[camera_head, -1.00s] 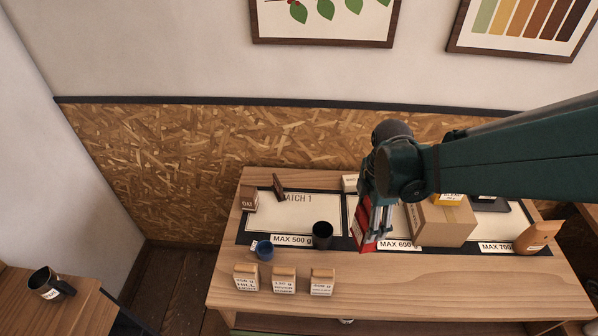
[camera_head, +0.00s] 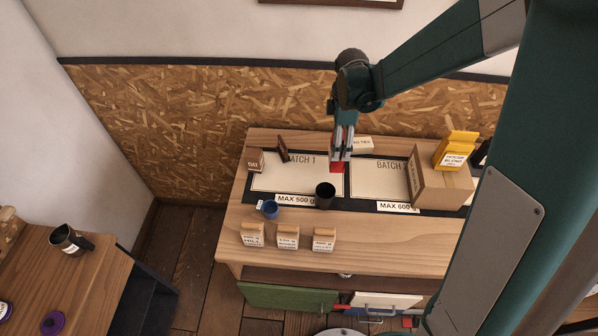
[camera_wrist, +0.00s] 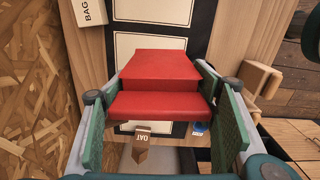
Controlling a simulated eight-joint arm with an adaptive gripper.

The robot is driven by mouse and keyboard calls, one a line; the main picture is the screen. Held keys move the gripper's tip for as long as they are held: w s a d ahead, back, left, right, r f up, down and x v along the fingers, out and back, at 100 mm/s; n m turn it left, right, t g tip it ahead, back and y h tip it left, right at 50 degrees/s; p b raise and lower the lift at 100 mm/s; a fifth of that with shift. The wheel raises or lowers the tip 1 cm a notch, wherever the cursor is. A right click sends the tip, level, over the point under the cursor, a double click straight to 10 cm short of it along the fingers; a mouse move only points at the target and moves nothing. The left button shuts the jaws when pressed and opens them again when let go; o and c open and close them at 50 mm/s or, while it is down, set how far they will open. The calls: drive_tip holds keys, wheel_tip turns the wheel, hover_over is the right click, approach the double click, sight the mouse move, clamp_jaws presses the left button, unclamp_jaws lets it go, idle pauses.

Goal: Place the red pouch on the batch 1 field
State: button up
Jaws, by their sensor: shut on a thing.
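The red pouch (camera_wrist: 155,80) is between the fingers of my gripper (camera_head: 341,160). In the head view the red pouch (camera_head: 337,167) hangs below the fingers, at the right edge of the batch 1 field. The batch 1 field (camera_head: 300,178) is a pale panel marked "BATCH 1" with a dark border and a "MAX 500 g" label. Whether the pouch touches the table cannot be told. In the wrist view my gripper (camera_wrist: 158,105) is shut on the pouch, which hides much of the board.
A black cup (camera_head: 325,195) and a blue cup (camera_head: 269,209) stand by the field's front edge. A brown oat block (camera_head: 256,161) and a dark upright piece (camera_head: 283,149) stand at its left. A cardboard box (camera_head: 445,185) is on the right. The field's middle is clear.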

drive_tip(key=w+a+f+p, duration=0.1)
drive_tip(key=w+a, duration=0.3)
drive_tip(key=shift+w+f+m, duration=0.2)
drive_tip(key=shift+w+m, duration=0.2)
drive_tip(key=shift+f, duration=0.1)
drive_tip(key=shift+f+p, duration=0.35)
drive_tip(key=shift+f, duration=2.5)
drive_tip(key=shift+d+f, duration=0.1)
drive_tip(key=shift+f, duration=1.95)
drive_tip(key=shift+f, duration=0.2)
drive_tip(key=o, duration=1)
drive_tip(key=shift+r+p, duration=0.2)
drive_tip(key=shift+p, duration=0.1)
